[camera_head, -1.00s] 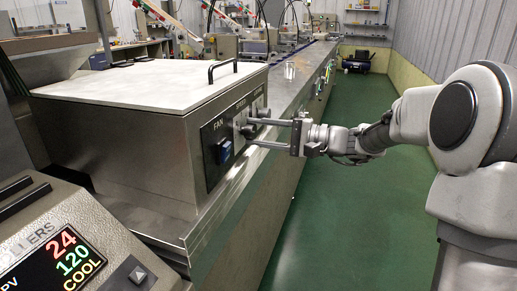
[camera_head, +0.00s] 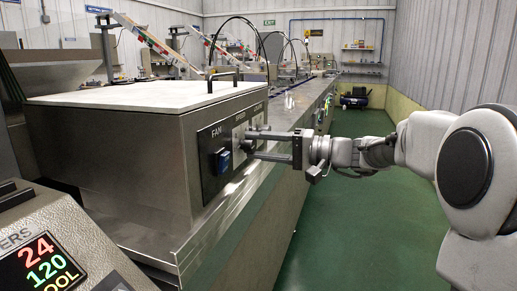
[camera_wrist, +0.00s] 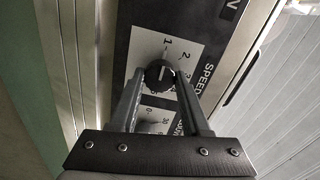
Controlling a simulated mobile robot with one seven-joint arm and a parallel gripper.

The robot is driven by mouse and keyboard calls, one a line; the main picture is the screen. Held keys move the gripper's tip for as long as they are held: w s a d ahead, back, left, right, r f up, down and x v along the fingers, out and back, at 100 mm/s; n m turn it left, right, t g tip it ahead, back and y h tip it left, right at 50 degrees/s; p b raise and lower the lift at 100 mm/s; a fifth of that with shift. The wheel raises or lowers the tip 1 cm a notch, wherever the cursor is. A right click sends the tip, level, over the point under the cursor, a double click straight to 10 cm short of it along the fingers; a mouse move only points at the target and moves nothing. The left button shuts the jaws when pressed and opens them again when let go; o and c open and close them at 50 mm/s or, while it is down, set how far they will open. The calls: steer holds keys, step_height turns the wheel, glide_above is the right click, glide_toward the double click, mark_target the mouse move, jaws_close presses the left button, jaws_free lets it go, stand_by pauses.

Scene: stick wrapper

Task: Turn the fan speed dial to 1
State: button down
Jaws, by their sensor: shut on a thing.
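The speed dial (camera_wrist: 160,73) is a round black knob on a pale plate marked SPEED, with the numerals 1 and 2 printed beside it in the wrist view. A pale mark shows on the knob, but I cannot tell exactly which numeral it points to. My gripper (camera_wrist: 159,77) is shut on the dial, one finger on each side.
Another dial (camera_wrist: 152,122) with numerals is partly visible between my fingers. The steel box (camera_head: 150,135) has a white lid with a black handle. Green floor (camera_head: 330,235) lies open at right.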

steer(key=shift+c, duration=1.8)
jaws_free()
steer(key=p+v, duration=0.4)
steer(key=v, duration=1.3)
steer(key=shift+s+d, duration=0.15)
steer(key=shift+d, duration=0.05)
